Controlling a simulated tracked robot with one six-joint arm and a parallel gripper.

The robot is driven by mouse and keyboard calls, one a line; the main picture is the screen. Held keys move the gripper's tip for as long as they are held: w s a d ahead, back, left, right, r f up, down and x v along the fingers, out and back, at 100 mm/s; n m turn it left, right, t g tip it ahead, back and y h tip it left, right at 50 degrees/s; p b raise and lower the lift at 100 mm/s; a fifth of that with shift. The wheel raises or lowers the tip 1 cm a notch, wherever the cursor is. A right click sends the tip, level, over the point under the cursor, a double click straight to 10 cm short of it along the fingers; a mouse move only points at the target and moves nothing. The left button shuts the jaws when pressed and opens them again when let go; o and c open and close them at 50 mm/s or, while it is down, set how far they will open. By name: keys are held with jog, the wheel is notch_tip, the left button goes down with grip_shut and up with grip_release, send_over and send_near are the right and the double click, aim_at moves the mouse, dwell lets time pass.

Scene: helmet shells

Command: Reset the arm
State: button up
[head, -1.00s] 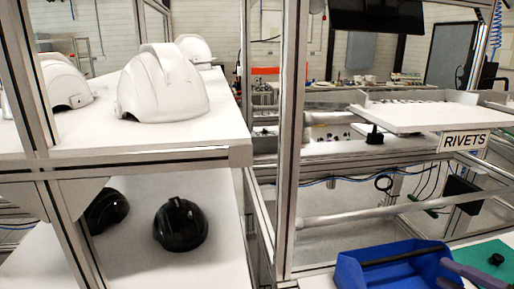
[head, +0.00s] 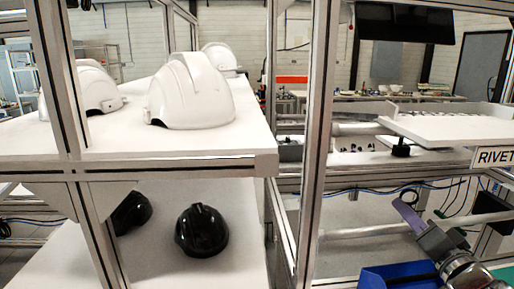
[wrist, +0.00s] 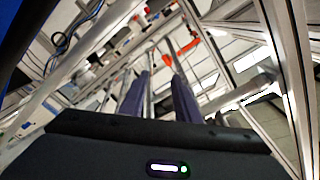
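My gripper (head: 408,208) is at the lower right of the head view, pointing up and left above a blue bin. One purple-grey finger stands out clearly there. In the wrist view both fingers of my gripper (wrist: 158,76) show apart, with a gap and nothing held between them. My arm's grey wrist links show below it in the head view. The blue bin (head: 380,276) is partly cut off by the bottom edge and partly hidden by my arm.
White helmet shells (head: 192,92) stand on an upper white shelf (head: 235,143) at left. Black shells (head: 202,232) lie on the shelf below. A metal frame post (head: 318,130) stands between them and my arm. A white rivets tray (head: 440,130) is at right, above my gripper.

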jog(key=s+a+f+n+g, duration=0.4)
jog(key=s+a+f+g, duration=0.2)
jog(key=s+a, duration=0.2)
jog(key=s+a+f+n+g, duration=0.5)
jog(key=s+a, duration=0.4)
jog(key=a, duration=0.4)
jog(key=shift+s+f+g, duration=0.25)
jog(key=shift+f+g, duration=0.45)
jog(key=shift+f, duration=0.15)
jog(key=shift+a, duration=0.1)
